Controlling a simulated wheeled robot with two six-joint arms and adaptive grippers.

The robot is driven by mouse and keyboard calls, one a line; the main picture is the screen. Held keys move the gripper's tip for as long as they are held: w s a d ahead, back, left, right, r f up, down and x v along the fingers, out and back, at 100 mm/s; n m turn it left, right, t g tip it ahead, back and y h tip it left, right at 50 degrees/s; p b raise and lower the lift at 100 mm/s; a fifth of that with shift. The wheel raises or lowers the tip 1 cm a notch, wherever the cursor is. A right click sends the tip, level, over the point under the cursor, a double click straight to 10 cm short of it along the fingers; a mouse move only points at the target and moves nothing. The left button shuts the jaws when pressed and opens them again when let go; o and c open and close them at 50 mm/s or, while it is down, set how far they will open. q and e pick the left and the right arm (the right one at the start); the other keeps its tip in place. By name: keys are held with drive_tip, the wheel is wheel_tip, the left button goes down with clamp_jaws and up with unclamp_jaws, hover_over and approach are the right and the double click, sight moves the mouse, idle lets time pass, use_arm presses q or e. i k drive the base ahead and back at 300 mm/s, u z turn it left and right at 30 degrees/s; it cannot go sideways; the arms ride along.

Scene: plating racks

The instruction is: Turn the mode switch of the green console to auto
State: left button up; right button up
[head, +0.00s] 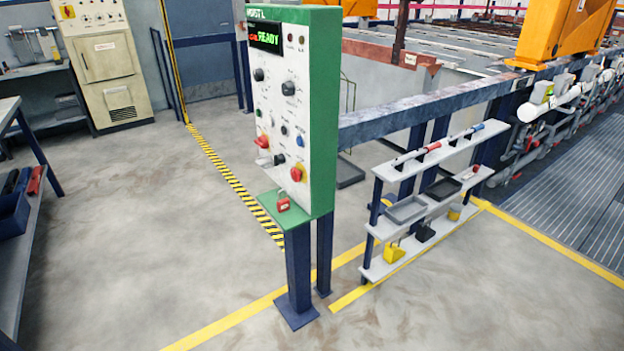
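The green console (326,100) stands upright on dark blue posts near the middle of the head view. Its white front panel faces left and is seen at a slant. A lit display (280,41) at the top reads "READY". The panel carries several black knobs, among them a larger one (289,88) and one at the left (258,74), with red knobs lower down (297,173). The labels are too small to read, so I cannot tell which is the mode switch or where it points. Neither gripper is in view.
A red padlock-like item (283,205) is at the console's green lower ledge. A white shelf rack (408,212) with trays and scoops stands to the right. A workbench (30,240) is at the left edge. The floor before the console is clear.

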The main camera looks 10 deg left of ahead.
sight(280, 159)
drive_tip(key=z, duration=0.35)
drive_tip(key=k, duration=0.7)
drive_tip(key=u, duration=0.7)
drive_tip(key=i, duration=0.75)
drive_tip(key=u, duration=0.45)
drive_tip(key=i, duration=0.95)
drive_tip(key=z, duration=0.6)
